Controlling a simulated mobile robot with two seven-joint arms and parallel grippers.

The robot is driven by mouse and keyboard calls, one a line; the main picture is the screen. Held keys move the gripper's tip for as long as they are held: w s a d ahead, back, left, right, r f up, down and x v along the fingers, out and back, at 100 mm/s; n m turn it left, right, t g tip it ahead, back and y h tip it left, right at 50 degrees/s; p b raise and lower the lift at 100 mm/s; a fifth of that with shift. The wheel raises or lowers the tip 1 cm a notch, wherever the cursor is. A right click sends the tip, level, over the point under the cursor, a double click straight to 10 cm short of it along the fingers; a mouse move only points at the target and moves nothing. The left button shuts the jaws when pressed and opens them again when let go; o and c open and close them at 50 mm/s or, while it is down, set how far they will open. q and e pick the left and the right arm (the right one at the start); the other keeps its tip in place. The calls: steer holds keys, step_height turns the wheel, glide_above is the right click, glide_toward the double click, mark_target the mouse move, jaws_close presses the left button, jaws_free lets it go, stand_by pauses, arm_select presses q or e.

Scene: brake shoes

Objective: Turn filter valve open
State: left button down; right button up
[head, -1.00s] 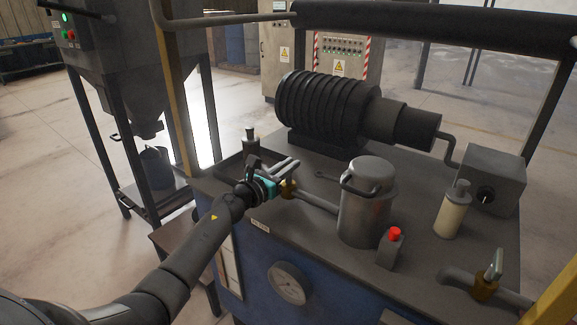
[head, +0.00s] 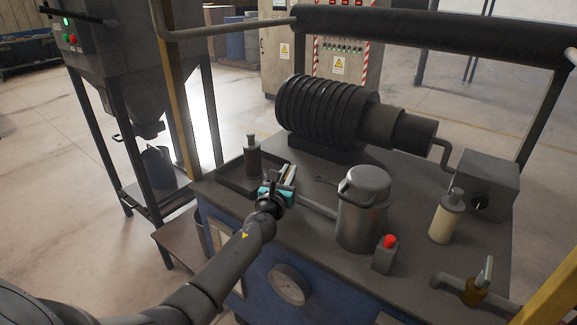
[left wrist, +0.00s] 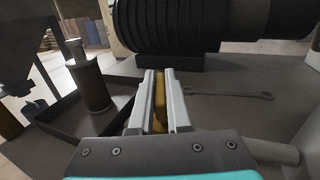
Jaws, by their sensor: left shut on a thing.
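The filter valve sits at the left end of the pipe (head: 318,207) that runs to the grey filter canister (head: 362,212). My left gripper (head: 287,175) is over this valve and hides most of it in the head view. In the left wrist view my left gripper (left wrist: 160,80) has its two pale fingers either side of a narrow yellow-brass part of the valve (left wrist: 160,103). The fingers are shut on the valve. Its lever cannot be made out apart from the fingers. My right gripper is not in view.
A dark tray (head: 236,184) holding a bottle (head: 252,160) is just left of the gripper. A ribbed motor (head: 325,112) stands behind. A wrench (left wrist: 235,95) lies on the bench top. A red button (head: 389,241), pump bottle (head: 447,220) and another valve (head: 477,288) are further right.

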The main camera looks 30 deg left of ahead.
arm_select(q)
steer(key=n+g+y, duration=0.1)
steer(key=y, duration=0.1)
steer(key=shift+d+n+y, duration=0.15)
steer(key=shift+n+y, duration=0.15)
steer(key=shift+n, duration=0.1)
steer(key=shift+n+g+y, duration=0.7)
steer(key=shift+n+y, duration=0.2)
steer(key=shift+y, duration=0.3)
steer(key=n+g+y+b, duration=0.1)
steer(key=n+g+y, duration=0.1)
steer(key=shift+f+y, duration=0.1)
steer(key=shift+y, duration=0.3)
steer(key=shift+n+g+y+b, duration=1.1)
steer(key=shift+n+g+b, duration=0.1)
steer(key=shift+g, duration=0.3)
steer(key=c, duration=0.9)
jaws_free()
